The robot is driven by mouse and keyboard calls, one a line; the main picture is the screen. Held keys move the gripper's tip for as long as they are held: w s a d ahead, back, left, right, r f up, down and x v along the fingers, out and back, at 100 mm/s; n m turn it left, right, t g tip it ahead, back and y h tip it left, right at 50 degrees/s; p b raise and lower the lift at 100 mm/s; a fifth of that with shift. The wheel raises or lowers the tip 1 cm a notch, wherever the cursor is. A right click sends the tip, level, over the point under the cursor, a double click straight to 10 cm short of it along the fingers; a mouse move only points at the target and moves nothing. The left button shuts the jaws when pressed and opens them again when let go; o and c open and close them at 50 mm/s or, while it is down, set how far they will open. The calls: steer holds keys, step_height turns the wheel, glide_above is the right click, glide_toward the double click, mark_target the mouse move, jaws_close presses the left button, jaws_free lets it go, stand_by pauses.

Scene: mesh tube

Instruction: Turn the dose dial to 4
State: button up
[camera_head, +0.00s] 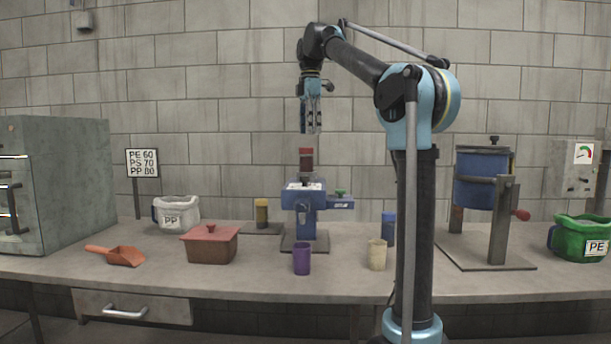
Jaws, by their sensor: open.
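A blue dosing device (307,222) stands on the bench near the middle, on a dark base plate. A dark red cylinder (306,160) sits on its top. A pale plate (303,186) shows on its upper front, and a small green knob (340,192) sits on its right side arm. I cannot tell which part is the dose dial, and no dial numbers are legible. My gripper (311,131) points down above the device. It is open and empty, apart from the red cylinder below it.
In front of the device stand a purple cup (302,258) and a cream cup (377,254). A blue cup (388,229) is to its right. A red lidded box (210,244) and an orange scoop (123,256) lie left. A blue drum (482,181) stands right.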

mark_target(305, 176)
steer(key=shift+n, duration=0.6)
steer(key=f, duration=0.5)
steer(key=w+a+f, duration=0.1)
steer(key=f, duration=1)
steer(key=shift+w+a, duration=0.25)
steer(key=shift+w, duration=0.1)
steer(key=c, duration=1.1)
